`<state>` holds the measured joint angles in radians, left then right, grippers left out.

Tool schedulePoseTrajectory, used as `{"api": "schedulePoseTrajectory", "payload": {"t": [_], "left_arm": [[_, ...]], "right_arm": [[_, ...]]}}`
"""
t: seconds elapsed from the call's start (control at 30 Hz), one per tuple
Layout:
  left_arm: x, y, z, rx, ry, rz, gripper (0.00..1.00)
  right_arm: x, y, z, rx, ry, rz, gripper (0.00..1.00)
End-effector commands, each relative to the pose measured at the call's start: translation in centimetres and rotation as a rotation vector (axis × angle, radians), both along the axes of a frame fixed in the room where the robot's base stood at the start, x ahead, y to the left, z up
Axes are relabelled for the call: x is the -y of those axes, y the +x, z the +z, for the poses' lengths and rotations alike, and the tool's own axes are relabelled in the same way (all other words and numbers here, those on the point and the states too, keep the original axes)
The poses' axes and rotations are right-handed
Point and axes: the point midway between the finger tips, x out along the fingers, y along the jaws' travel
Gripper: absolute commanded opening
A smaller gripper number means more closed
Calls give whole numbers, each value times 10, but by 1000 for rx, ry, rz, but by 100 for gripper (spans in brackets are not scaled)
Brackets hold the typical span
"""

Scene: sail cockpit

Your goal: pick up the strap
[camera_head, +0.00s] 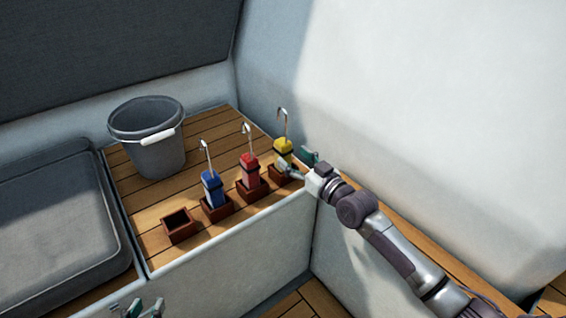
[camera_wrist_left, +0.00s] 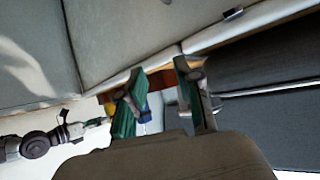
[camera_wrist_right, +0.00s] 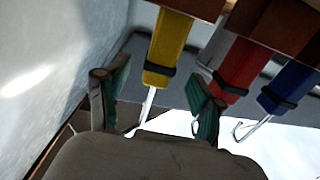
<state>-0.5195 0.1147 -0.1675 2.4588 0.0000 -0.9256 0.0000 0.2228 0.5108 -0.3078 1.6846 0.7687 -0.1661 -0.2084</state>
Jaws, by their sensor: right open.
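Three upright straps with metal hooks stand in small brown holders: a blue strap (camera_head: 212,190), a red strap (camera_head: 250,172) and a yellow strap (camera_head: 283,147). My right gripper (camera_head: 300,162) is open beside the yellow strap, at the right end of the row. In the right wrist view the yellow strap (camera_wrist_right: 169,45) shows between the two spread fingers, with the red strap (camera_wrist_right: 237,68) and blue strap (camera_wrist_right: 287,88) to its right. Contact cannot be told. My left gripper (camera_head: 139,308) is open and empty at the bottom edge, away from the straps.
An empty brown holder (camera_head: 179,227) stands left of the blue strap. A grey bucket (camera_head: 155,150) with a white handle grip stands behind on the slatted wooden bench (camera_head: 135,190). A grey cushion (camera_head: 60,215) lies left. A white wall (camera_head: 430,100) rises close by on the right.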

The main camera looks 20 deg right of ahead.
Motion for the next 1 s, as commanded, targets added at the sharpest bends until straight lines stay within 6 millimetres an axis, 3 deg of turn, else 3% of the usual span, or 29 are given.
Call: {"api": "schedulePoseTrajectory", "payload": {"t": [0.17, 0.5, 0.8, 0.83, 1.0], "left_arm": [[5, 11, 12, 93, -22, -7, 34], [19, 35, 61, 396, -94, -26, 34], [20, 36, 69, 429, -103, -28, 34], [20, 36, 69, 428, -103, -28, 34], [20, 36, 68, 427, -103, -28, 34]], "right_arm": [[-4, 11, -1, 2, 1, -1, 67], [-17, 45, -2, 1, 0, 0, 67], [-19, 49, -2, -1, -1, 0, 67], [-19, 49, -2, -1, -1, 0, 65], [-19, 49, -2, -1, -1, 0, 37]]}}
